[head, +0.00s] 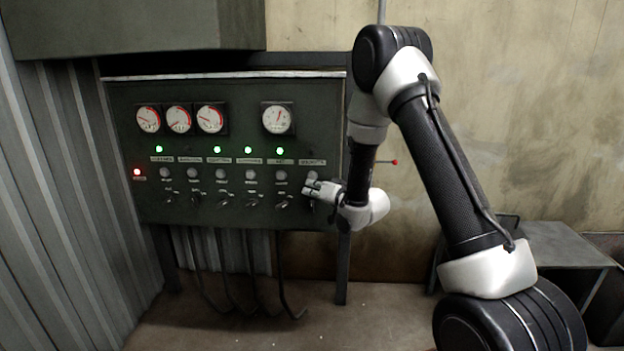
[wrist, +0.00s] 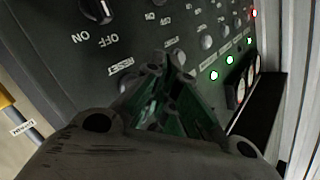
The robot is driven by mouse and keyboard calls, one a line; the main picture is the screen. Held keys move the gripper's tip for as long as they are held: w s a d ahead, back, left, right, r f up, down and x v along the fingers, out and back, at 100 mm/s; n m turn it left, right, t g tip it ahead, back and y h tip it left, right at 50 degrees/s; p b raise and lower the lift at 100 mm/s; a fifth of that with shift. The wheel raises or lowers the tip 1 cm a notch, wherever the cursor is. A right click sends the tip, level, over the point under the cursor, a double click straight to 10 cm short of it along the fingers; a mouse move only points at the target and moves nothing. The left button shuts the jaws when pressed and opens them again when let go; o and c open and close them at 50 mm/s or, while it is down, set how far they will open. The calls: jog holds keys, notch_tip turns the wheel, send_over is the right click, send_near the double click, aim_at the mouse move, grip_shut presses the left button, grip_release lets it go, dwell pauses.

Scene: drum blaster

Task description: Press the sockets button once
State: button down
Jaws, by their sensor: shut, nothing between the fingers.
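The grey control panel (head: 230,215) stands against the wall with a row of small round grey buttons under name labels. The labels are too small to read surely; the rightmost label (head: 312,162) looks like the sockets one. The button (head: 312,175) under it is partly hidden behind my gripper (head: 308,187), which is at the panel's right end. In the wrist view my gripper (wrist: 165,68) is shut and empty, its tips close to the panel face near a RESET marking (wrist: 126,66). I cannot tell whether the tips touch a button.
Several green lamps (head: 217,149) and one red lamp (head: 137,172) are lit. Dial gauges (head: 277,118) sit above, and switches (head: 282,203) below the buttons. Corrugated metal (head: 60,180) borders the left. A metal bench (head: 560,245) stands at right.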

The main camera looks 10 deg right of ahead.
jog(key=shift+s+a, duration=0.3)
jog(key=shift+s, duration=0.5)
jog(key=shift+s+a, duration=0.25)
jog(key=shift+s, duration=0.55)
jog(key=s+d+f+n+g+h, duration=0.1)
jog(key=s+d+f+g+h, duration=0.25)
jog(key=f, duration=0.25)
jog(key=s+d+f+n+g+h, duration=0.1)
jog(key=s+d+f+g+h, duration=0.15)
jog(key=s+f+g, duration=0.35)
jog(key=s+d+r+g+h, duration=0.1)
jog(key=s+d+r, duration=0.25)
jog(key=s, duration=0.25)
jog(key=s+d+r+g+h, duration=0.1)
jog(key=s+d+r+g, duration=0.1)
jog(key=s+d+r, duration=0.3)
jog(key=s+r+t, duration=0.2)
jog(key=s+r, duration=1.9)
jog(key=shift+s+d+y, duration=0.2)
jog(key=shift+d+y, duration=0.1)
jog(key=shift+d, duration=0.15)
